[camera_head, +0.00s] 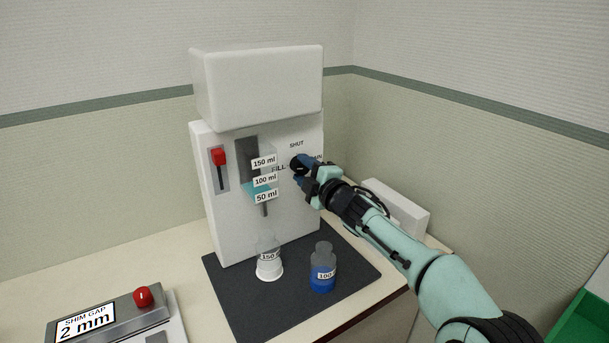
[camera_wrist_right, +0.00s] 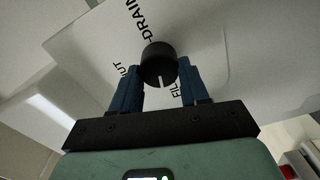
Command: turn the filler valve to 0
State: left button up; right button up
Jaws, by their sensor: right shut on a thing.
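The filler (camera_head: 215,220) is a white machine with a level window marked 150, 100 and 50 ml. Teal liquid (camera_head: 257,187) shows between the 100 and 50 ml tags. Its valve is a black round knob (camera_head: 298,164) with SHUT, FILL and DRAIN lettered around it. In the right wrist view the knob (camera_wrist_right: 158,62) has a white mark pointing down the picture, between the SHUT and FILL lettering. My right gripper (camera_head: 308,172) is shut on the knob, with a blue finger on each side (camera_wrist_right: 160,80). It partly covers the DRAIN label. My left gripper is out of view.
A clear cup with a white base (camera_head: 269,270) stands under the spout on a dark mat (camera_head: 235,300). A blue-filled bottle (camera_head: 322,275) stands to its right. A red lever (camera_head: 219,158) is on the filler's left. A "SHIM GAP 2 mm" device (camera_head: 110,318) sits front left.

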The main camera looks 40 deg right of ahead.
jog(key=shift+f+n+b, duration=0.1)
jog(key=shift+n+b, duration=0.35)
jog(key=shift+n, duration=1.05)
jog(key=o, duration=1.1)
jog(key=shift+c, duration=0.2)
jog(key=s+a+b, duration=0.1)
jog(key=s, duration=1.2)
jog(key=shift+s+a, duration=0.2)
